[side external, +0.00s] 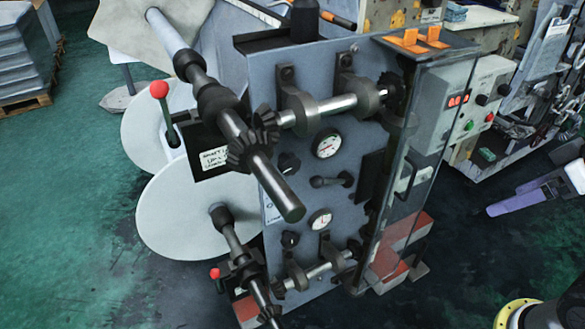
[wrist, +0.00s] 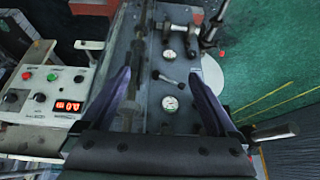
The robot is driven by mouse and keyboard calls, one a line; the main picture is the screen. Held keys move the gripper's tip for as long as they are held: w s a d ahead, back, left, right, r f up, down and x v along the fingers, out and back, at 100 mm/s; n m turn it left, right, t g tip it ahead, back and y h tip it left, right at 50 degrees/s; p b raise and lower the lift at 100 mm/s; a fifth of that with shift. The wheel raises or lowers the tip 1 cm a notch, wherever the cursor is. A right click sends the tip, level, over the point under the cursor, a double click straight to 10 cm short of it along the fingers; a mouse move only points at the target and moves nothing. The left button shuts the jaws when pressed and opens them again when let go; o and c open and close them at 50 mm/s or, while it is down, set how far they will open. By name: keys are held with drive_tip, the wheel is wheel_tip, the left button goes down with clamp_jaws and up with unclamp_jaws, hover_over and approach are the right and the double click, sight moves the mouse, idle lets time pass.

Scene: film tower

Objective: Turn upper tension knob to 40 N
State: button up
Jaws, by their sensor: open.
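The tension machine's front panel (side external: 305,200) carries two white dial gauges. The upper tension knob (side external: 289,164) is a small dark knob left of and below the upper gauge (side external: 328,145). In the wrist view the panel appears upside down, with the upper gauge (wrist: 170,103) nearer my gripper. The knob there is a dark shape (wrist: 195,77) by the right fingertip, partly hard to make out. My gripper (wrist: 160,75) is open and empty, its purple fingers spread. In the side view my gripper (side external: 503,200) is right of the machine, apart from the knob. The needle readings are too small to read.
A lower knob (side external: 290,239) and lower gauge (side external: 320,219) sit below a small lever (side external: 332,181). Shafts with bevel gears (side external: 250,145) stick out in front of the panel. A clear guard (side external: 410,190) and a control box with red display (side external: 458,100) stand on the right.

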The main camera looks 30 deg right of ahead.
drive_tip(key=w+a+t+y, duration=0.1)
drive_tip(key=w+a, duration=0.3)
drive_tip(key=w, duration=0.3)
drive_tip(key=w+a+t+y, duration=0.1)
drive_tip(key=w+a+y, duration=0.1)
drive_tip(key=w+a, duration=0.35)
drive_tip(key=m+t+h, duration=0.2)
drive_tip(key=m+t, duration=0.1)
drive_tip(key=t, duration=0.3)
approach(292, 168)
drive_tip(key=s, duration=0.2)
drive_tip(key=s+a+f+t+h, duration=0.2)
drive_tip(key=s+f+t+h, duration=0.1)
drive_tip(key=f+t, duration=0.1)
drive_tip(key=shift+n, duration=0.4)
drive_tip(key=w, duration=0.9)
drive_tip(key=w+d, duration=0.1)
drive_tip(key=w, duration=0.3)
drive_tip(key=shift+w+r, duration=0.25)
drive_tip(key=shift+r, duration=0.05)
drive_tip(key=c, duration=1.4)
drive_tip(key=shift+o, duration=0.2)
